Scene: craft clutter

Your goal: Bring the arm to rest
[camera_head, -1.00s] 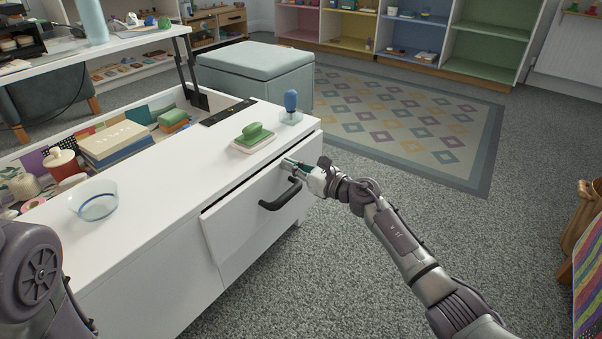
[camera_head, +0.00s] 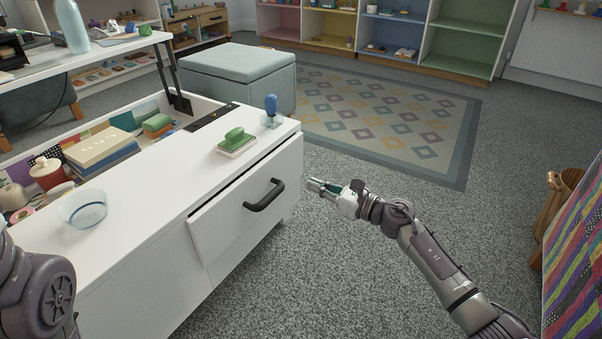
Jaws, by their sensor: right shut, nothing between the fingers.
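My right gripper (camera_head: 314,186) is shut and empty. It hangs in the air just right of the white cabinet's drawer (camera_head: 237,220), apart from the black handle (camera_head: 264,195). The drawer stands slightly ajar, with a dark gap along its top edge. My right arm comes in from the lower right. Part of my left arm shows at the lower left edge, but its gripper is outside the picture.
On the white cabinet top (camera_head: 150,210) are a glass bowl (camera_head: 82,210), a green-handled block (camera_head: 236,143) and a blue-handled tool (camera_head: 271,108). A striped cloth (camera_head: 575,260) and a wooden basket (camera_head: 556,215) are at the right. Grey carpet (camera_head: 350,270) around my arm is clear.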

